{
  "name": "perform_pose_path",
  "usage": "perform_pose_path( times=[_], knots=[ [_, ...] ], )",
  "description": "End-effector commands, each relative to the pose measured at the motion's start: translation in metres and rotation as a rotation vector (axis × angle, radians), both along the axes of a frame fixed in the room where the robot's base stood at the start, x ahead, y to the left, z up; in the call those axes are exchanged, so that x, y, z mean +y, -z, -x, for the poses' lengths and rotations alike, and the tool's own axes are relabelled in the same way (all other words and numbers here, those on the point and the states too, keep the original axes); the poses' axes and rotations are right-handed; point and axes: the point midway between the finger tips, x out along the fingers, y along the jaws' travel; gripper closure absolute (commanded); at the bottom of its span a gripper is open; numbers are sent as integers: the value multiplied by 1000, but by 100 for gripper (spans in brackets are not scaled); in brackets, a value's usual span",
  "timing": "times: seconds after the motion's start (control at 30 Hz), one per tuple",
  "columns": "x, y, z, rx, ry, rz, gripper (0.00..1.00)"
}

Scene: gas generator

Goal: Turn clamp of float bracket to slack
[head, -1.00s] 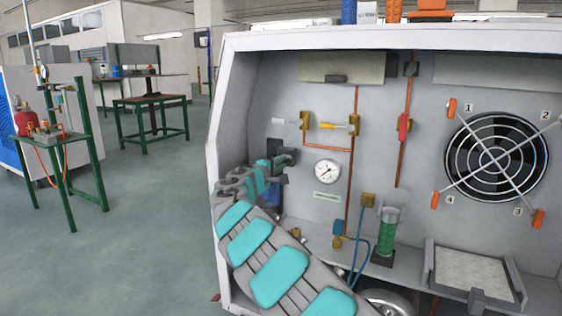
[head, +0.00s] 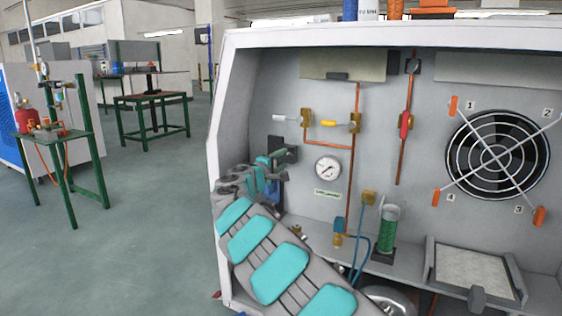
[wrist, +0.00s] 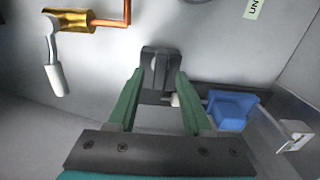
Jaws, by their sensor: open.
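In the wrist view, my gripper (wrist: 160,78) is open, with two green fingers on either side of a dark grey clamp block (wrist: 155,62). I cannot tell whether the fingers touch it. A small white pin sits beside the right finger. A blue float part (wrist: 231,108) lies to the right of that finger, on a dark bracket rail (wrist: 225,89). In the head view, my gripper (head: 270,163) is at the left inner side of the cabinet by the dark clamp (head: 285,151), with the blue part (head: 272,193) below. My arm hides part of this area.
A valve with a white handle (wrist: 54,66) is at the wrist view's upper left. In the head view, a gauge (head: 327,168), copper pipe (head: 352,185) and green cylinder (head: 388,232) stand right of my gripper. The cabinet's left edge (head: 213,150) is close to my arm.

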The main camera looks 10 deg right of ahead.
Motion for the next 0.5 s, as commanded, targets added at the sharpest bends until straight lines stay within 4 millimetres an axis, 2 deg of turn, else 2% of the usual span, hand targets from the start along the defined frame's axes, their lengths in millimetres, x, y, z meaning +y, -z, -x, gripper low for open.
perform_pose_path(
  times=[0.23, 0.5],
  knots=[
    [9, -2, 10, -2, -2, 2, 50],
    [28, -2, 38, -2, 0, 4, 50]
  ],
)
